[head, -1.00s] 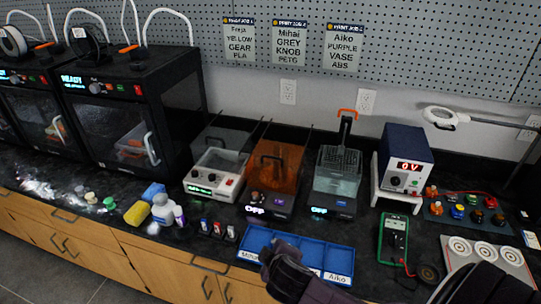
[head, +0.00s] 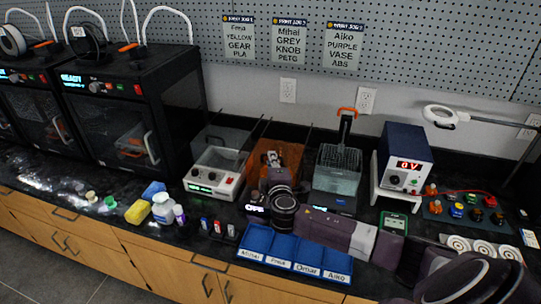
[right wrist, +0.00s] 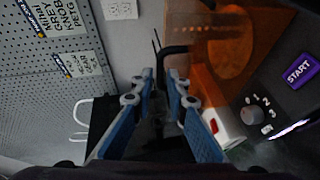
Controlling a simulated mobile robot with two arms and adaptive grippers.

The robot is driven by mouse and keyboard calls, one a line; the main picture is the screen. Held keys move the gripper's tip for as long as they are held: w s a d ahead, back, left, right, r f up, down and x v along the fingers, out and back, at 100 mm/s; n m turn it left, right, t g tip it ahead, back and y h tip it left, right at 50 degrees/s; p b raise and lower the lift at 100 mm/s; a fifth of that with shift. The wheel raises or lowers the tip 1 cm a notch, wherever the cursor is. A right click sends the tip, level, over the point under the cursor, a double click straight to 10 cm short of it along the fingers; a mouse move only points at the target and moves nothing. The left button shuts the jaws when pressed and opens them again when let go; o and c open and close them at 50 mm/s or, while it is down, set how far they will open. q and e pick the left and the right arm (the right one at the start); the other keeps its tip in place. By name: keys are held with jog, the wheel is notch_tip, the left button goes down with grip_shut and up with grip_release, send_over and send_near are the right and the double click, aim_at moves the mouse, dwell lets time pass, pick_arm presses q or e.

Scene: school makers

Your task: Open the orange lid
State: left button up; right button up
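The orange see-through lid (head: 262,153) sits on the middle device on the counter, between the white-fronted unit and the clear tank. It appears to be down. My right gripper (head: 274,162) is in front of this lid and hides much of it and the device's front. The orange lid (right wrist: 232,45) is to the right of the fingertips there, beside a panel with a knob and a purple START label. Contact with the lid cannot be made out. My left gripper is out of view.
The white-fronted unit (head: 213,174) stands left of the orange lid, the clear tank with a basket (head: 337,172) right. A blue sorting tray (head: 268,250) lies in front, below my right arm. A power supply (head: 404,158) and a green multimeter (head: 395,222) stand further right.

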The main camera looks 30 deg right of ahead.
jog(key=shift+x, duration=1.75)
grip_shut()
jog(key=shift+f, duration=0.1)
